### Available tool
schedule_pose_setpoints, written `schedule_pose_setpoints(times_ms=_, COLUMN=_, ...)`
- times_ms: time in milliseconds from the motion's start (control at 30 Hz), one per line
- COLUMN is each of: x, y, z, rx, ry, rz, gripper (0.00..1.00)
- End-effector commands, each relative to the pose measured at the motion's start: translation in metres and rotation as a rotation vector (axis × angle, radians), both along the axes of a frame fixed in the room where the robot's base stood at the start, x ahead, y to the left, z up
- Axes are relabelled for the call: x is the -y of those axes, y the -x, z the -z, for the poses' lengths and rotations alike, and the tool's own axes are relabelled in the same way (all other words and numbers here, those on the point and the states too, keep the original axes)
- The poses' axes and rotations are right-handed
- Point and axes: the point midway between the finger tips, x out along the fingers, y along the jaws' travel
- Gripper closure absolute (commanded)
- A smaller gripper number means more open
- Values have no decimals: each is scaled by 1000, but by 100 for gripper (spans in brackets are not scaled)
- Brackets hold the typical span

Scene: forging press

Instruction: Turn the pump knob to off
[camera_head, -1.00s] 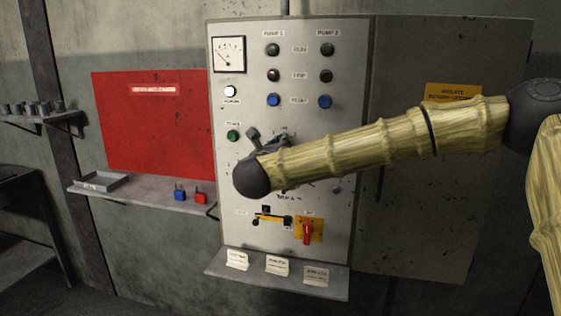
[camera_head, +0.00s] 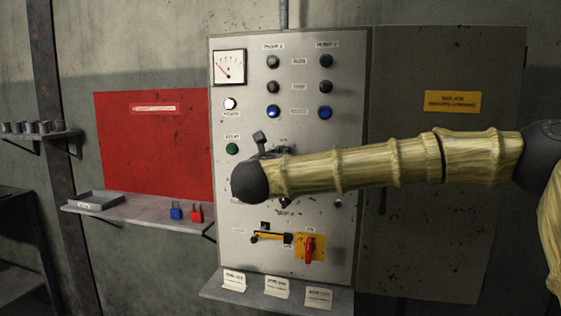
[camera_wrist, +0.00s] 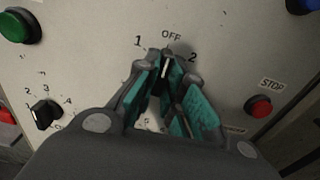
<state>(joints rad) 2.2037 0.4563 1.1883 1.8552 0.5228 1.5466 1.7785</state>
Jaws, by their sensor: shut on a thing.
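The pump knob (camera_wrist: 166,66) shows in the wrist view below the labels 1, OFF and 2. Its white pointer line points up, roughly at OFF. My gripper (camera_wrist: 168,84) is shut on the knob, with its teal finger pads on both sides of it. The lower part of the knob is hidden between the fingers. In the head view my arm covers the knob, and only a little of my gripper (camera_head: 275,150) shows at the panel face.
The control panel (camera_head: 235,185) carries a green button (camera_head: 232,149), a black selector (camera_wrist: 43,114), a red stop button (camera_wrist: 260,107) and a red rotary handle (camera_head: 309,249). A ledge (camera_head: 210,288) with paper tags juts out below. A shelf (camera_head: 140,212) with two padlocks is at the left.

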Motion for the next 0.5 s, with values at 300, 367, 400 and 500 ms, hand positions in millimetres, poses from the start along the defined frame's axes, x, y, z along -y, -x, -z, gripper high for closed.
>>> schedule_pose_setpoints(times_ms=300, x=0, y=0, z=1, rx=-1, ry=1, rz=0, gripper=86)
schedule_pose_setpoints(times_ms=367, x=0, y=0, z=1, rx=-1, ry=1, rz=0, gripper=75)
schedule_pose_setpoints(times_ms=400, x=0, y=0, z=0, rx=-1, ry=1, rz=0, gripper=68)
schedule_pose_setpoints(times_ms=500, x=0, y=0, z=0, rx=-1, ry=1, rz=0, gripper=68)
